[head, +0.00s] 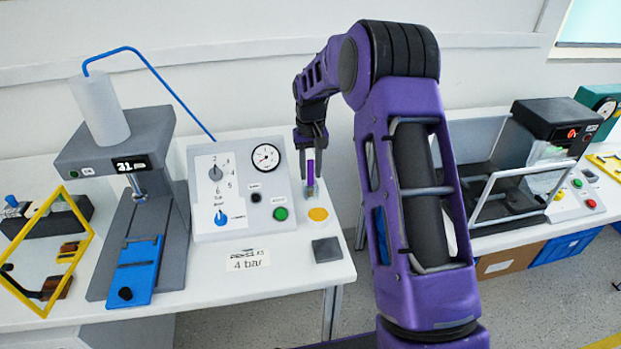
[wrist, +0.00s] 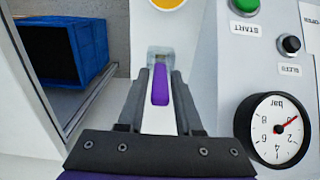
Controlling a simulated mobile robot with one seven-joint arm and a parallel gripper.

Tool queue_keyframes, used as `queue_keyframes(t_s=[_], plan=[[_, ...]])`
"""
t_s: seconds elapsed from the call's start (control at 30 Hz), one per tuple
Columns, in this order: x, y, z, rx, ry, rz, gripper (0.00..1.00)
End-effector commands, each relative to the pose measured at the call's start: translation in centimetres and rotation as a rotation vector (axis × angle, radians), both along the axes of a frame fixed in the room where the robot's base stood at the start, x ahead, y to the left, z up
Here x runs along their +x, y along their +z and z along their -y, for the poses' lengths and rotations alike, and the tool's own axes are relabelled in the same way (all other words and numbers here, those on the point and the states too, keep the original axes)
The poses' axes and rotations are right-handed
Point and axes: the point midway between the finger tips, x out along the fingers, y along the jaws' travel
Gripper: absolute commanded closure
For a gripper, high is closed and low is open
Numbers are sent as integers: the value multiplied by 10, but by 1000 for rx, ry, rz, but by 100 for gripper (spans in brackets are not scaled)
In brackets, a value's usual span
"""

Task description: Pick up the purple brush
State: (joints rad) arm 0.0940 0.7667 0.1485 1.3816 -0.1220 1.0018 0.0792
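The purple brush (head: 310,172) hangs upright below my gripper (head: 311,150) in the head view, at the right side of the white table. Whether the brush's lower end touches the table is hard to tell.
A switch panel (head: 205,172) with a gauge (head: 266,157) and a green button (head: 280,214) stands just left of the brush. A yellow disc (head: 318,214) and a grey square (head: 327,249) lie nearby. A blue crate (wrist: 68,50) shows beyond the table edge.

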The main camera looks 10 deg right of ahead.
Motion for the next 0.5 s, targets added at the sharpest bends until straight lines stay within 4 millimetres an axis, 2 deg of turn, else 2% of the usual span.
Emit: queue_keyframes(t_s=[0.03, 0.17, 0.5], plan=[[0, 0, 0, 0, 0, 0, 77], [0, 0, 0, 0, 0, 0, 100], [0, 0, 0, 0, 0, 0, 100]])
